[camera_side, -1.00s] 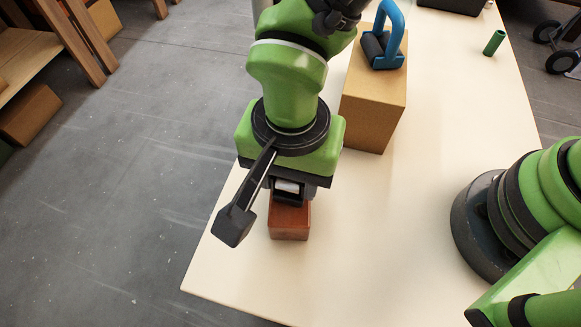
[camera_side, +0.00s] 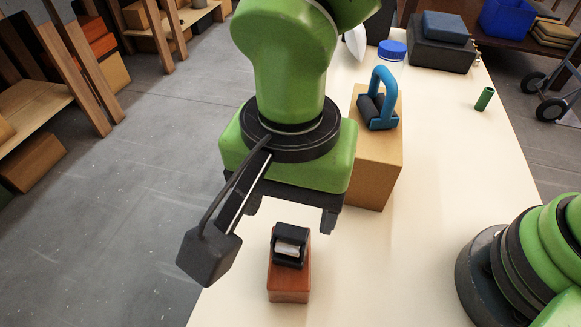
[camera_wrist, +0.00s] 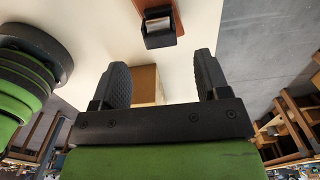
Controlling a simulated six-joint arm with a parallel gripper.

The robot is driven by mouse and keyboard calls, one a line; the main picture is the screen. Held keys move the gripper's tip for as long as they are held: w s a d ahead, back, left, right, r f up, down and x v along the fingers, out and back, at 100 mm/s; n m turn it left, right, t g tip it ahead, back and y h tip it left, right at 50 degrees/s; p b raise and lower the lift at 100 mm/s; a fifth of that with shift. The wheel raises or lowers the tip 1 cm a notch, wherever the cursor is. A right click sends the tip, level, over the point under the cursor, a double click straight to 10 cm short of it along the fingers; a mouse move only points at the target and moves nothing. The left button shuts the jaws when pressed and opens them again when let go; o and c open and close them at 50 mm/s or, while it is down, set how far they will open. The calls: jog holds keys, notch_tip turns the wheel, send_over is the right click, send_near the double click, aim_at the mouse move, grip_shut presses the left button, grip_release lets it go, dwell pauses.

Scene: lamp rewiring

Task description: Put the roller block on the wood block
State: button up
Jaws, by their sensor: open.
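The roller block (camera_side: 289,247), a small black holder with a pale roller, rests on top of the reddish-brown wood block (camera_side: 289,284) near the table's front left. In the wrist view the roller block (camera_wrist: 159,28) shows at the top, with the wood block (camera_wrist: 180,17) partly visible around it. My gripper (camera_side: 289,222) is open and empty above and behind the roller block, apart from it. In the wrist view the two fingers of my gripper (camera_wrist: 163,78) stand wide apart with nothing between them touching.
A tan box (camera_side: 376,165) behind my gripper carries a blue-handled tool (camera_side: 379,104). A green cylinder (camera_side: 485,98), a blue-lidded container (camera_side: 392,49) and a dark case (camera_side: 441,54) stand farther back. The table (camera_side: 420,235) is clear right of the wood block.

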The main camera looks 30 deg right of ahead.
aim_at(291, 234)
jog(key=w+d+r+n+t+y, duration=0.1)
jog(key=w+d+r+y, duration=0.1)
jog(key=d+r, duration=0.75)
jog(key=s+d+r+n+t, duration=0.2)
jog(key=s+d+r+t, duration=0.1)
jog(key=d, duration=0.4)
jog(key=s+d+r+n+t, duration=0.2)
jog(key=s+d+r+t, duration=0.1)
jog(key=d, duration=0.4)
jog(key=shift+s+d, duration=0.3)
jog(key=shift+s, duration=0.5)
